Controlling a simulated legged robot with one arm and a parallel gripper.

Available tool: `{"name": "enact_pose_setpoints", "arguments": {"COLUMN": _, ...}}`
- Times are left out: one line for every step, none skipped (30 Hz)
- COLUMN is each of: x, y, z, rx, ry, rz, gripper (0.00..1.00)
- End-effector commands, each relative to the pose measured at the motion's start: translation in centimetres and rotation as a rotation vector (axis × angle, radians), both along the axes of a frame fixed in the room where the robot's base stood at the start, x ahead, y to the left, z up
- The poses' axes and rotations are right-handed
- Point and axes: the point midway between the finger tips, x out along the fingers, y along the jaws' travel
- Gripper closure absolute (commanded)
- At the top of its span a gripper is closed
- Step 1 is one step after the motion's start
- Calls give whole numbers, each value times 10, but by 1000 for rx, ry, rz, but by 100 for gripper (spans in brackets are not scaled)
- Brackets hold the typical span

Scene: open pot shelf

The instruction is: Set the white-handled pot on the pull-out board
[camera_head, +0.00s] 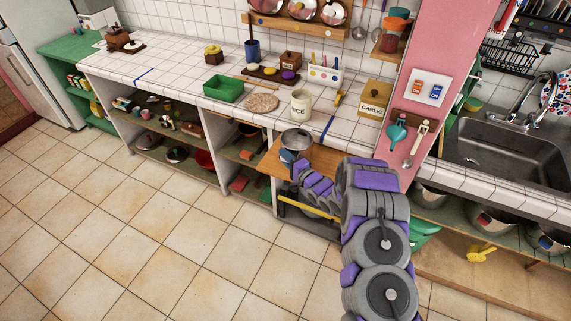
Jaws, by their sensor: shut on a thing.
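A grey metal pot (297,138), open at the top, is upright at the pull-out board (268,160), a brown wooden board jutting out below the tiled counter's front edge. My gripper (290,158) is at the pot's near side, low against it, at the end of my grey and purple arm. It is shut on the pot, seemingly at its handle. The handle itself is hidden, so its white colour does not show. I cannot tell whether the pot's base touches the board. My arm covers the board's right part.
The white tiled counter (190,75) holds a green tray (223,89), a round trivet (261,102), a rice jar (301,103) and a garlic box (374,99). A pink pillar (440,60) and sink (500,150) stand right. A yellow bar (306,207) runs below the board. The tiled floor is clear.

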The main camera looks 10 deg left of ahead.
Motion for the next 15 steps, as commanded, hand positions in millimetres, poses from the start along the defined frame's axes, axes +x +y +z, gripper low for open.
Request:
{"name": "enact_pose_setpoints", "arguments": {"x": 3, "y": 2, "z": 1, "rx": -1, "ry": -4, "rz": 0, "gripper": 100}}
{"name": "enact_pose_setpoints", "arguments": {"x": 5, "y": 2, "z": 1, "rx": -1, "ry": -4, "rz": 0, "gripper": 100}}
{"name": "enact_pose_setpoints", "arguments": {"x": 5, "y": 3, "z": 0, "rx": -1, "ry": -4, "rz": 0, "gripper": 100}}
{"name": "enact_pose_setpoints", "arguments": {"x": 6, "y": 3, "z": -1, "rx": -1, "ry": -4, "rz": 0, "gripper": 100}}
{"name": "enact_pose_setpoints", "arguments": {"x": 6, "y": 3, "z": -2, "rx": 0, "ry": -3, "rz": 0, "gripper": 100}}
{"name": "enact_pose_setpoints", "arguments": {"x": 6, "y": 2, "z": -6, "rx": 0, "ry": -3, "rz": 1, "gripper": 100}}
{"name": "enact_pose_setpoints", "arguments": {"x": 6, "y": 2, "z": -9, "rx": 1, "ry": -2, "rz": 1, "gripper": 100}}
{"name": "enact_pose_setpoints", "arguments": {"x": 5, "y": 2, "z": -14, "rx": 1, "ry": -2, "rz": 1, "gripper": 100}}
{"name": "enact_pose_setpoints", "arguments": {"x": 5, "y": 2, "z": -20, "rx": 0, "ry": -1, "rz": 1, "gripper": 100}}
{"name": "enact_pose_setpoints", "arguments": {"x": 5, "y": 1, "z": -25, "rx": 1, "ry": -1, "rz": 2, "gripper": 100}}
{"name": "enact_pose_setpoints", "arguments": {"x": 5, "y": 1, "z": -29, "rx": 1, "ry": 0, "rz": 1, "gripper": 100}}
{"name": "enact_pose_setpoints", "arguments": {"x": 5, "y": -1, "z": -34, "rx": 2, "ry": 1, "rz": 1, "gripper": 100}}
{"name": "enact_pose_setpoints", "arguments": {"x": 5, "y": -1, "z": -35, "rx": 3, "ry": 0, "rz": 0, "gripper": 100}}
{"name": "enact_pose_setpoints", "arguments": {"x": 5, "y": -2, "z": -36, "rx": 4, "ry": -1, "rz": 0, "gripper": 100}}
{"name": "enact_pose_setpoints", "arguments": {"x": 5, "y": -2, "z": -36, "rx": 4, "ry": -1, "rz": -1, "gripper": 100}}
